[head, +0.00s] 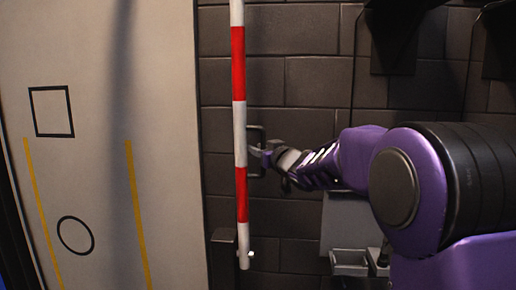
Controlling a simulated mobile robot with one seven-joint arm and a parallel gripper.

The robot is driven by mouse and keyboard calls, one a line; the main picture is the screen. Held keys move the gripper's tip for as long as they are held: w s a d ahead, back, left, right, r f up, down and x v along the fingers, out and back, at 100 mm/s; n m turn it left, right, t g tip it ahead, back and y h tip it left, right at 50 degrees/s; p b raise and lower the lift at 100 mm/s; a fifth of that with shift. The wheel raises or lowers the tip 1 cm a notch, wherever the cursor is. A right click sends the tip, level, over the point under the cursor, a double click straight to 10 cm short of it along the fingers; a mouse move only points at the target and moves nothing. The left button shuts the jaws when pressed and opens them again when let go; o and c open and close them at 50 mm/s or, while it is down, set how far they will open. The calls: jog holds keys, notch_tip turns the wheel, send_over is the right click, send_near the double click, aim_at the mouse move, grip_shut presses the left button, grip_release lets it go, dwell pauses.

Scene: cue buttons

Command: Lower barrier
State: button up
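The barrier (239,128) is a red and white striped pole. It stands almost upright in front of the dark block wall, and its top runs out of the picture. Its lower end is beside a small grey bracket (224,239). My arm comes in from the right, and my gripper (262,151) is at mid-height just right of the pole, partly over a dark frame (257,133) on the wall. The gripper is small and partly hidden, so I cannot tell whether its fingers are open or touch the pole.
A pale surface (95,110) with yellow lines, a black square outline and a black circle outline fills the left. A grey box or tray (350,261) is low on the right, partly behind my arm. Dark shapes (393,40) stand out from the wall at upper right.

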jog(key=shift+w+a, duration=0.1)
jog(key=shift+w, duration=0.05)
jog(key=shift+c, duration=0.2)
grip_shut()
dwell(1.2)
